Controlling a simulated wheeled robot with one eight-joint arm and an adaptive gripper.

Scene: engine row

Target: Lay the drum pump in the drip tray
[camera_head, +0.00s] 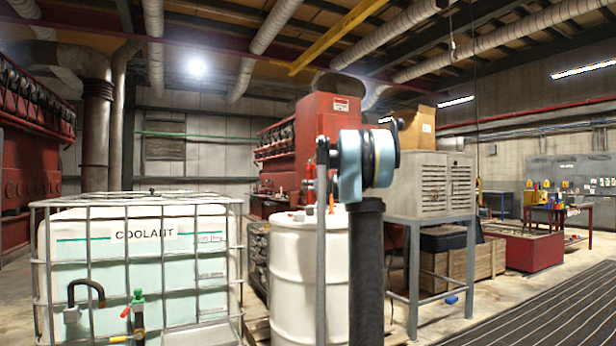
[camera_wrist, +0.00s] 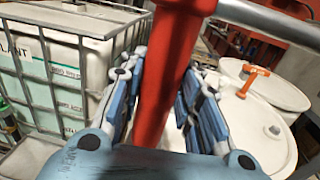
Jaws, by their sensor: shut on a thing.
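In the wrist view the drum pump shows as a thick red tube (camera_wrist: 166,75) with a grey pipe (camera_wrist: 270,22) at its upper right. My gripper (camera_wrist: 160,100) is shut on the red tube, with its blue jointed fingers on both sides of it. The tube's lower end is hidden behind the gripper body. My fingers cannot be made out there. I cannot pick out the drip tray for certain in either view.
A caged white coolant tank (camera_head: 140,265) stands at left. A white drum (camera_head: 290,285) stands right of it; drum tops (camera_wrist: 262,84) with an orange fitting (camera_wrist: 252,80) show in the wrist view. A grey cabinet (camera_head: 432,182) on legs and a red low bin (camera_head: 522,252) stand farther right. Striped floor matting (camera_head: 550,310) is clear.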

